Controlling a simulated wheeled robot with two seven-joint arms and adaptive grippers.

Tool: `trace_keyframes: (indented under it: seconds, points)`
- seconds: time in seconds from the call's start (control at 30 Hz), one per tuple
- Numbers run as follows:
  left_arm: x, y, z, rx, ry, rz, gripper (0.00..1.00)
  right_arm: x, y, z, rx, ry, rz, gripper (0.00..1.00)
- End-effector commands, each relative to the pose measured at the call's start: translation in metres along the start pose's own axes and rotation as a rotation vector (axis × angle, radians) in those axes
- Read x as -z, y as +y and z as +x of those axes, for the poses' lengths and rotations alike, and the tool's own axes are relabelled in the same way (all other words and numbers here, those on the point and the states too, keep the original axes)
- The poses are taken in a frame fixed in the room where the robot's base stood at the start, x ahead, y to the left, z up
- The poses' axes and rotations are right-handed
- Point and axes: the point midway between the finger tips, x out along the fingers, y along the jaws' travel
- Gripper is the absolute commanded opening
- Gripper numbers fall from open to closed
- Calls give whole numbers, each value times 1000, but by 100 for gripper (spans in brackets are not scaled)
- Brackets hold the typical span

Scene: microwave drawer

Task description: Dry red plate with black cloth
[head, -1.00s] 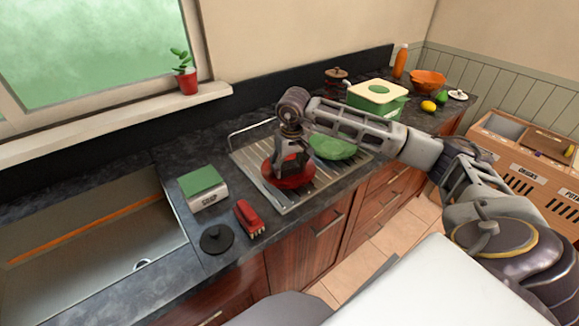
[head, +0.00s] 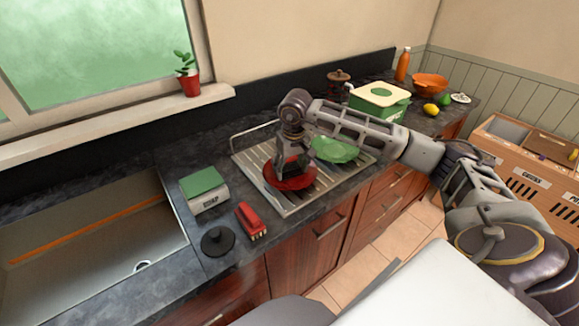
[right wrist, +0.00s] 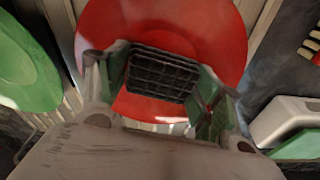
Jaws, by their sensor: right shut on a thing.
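The red plate (head: 304,181) lies on the metal drying rack (head: 297,201) on the counter. It fills the upper middle of the right wrist view (right wrist: 215,40). My right gripper (head: 287,170) points down over the plate. It is shut on a dark, grid-textured piece that looks like the black cloth (right wrist: 162,73), held over the plate's surface; whether it touches the plate I cannot tell. The fingers partly hide the plate in the head view. My left gripper is not in view.
A green plate (head: 338,150) lies on the rack beside the red one. Left of the rack are a soap box (head: 204,196), a red brush (head: 250,220), a black round piece (head: 217,241) and the sink (head: 95,240). A green-and-cream container (head: 380,100) stands behind my forearm.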

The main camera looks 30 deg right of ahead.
Motion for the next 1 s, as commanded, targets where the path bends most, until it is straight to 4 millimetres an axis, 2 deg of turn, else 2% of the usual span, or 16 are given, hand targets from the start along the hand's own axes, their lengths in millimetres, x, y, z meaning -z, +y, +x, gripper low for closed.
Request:
trace_keyframes:
  seconds: [0.2,0.57,1.0]
  points:
    - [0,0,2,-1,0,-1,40,-8,0,0,-1,-3,-1,36]
    - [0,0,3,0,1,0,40,-10,0,0,0,-4,-1,36]
    - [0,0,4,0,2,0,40,2,0,0,1,-1,-1,36]
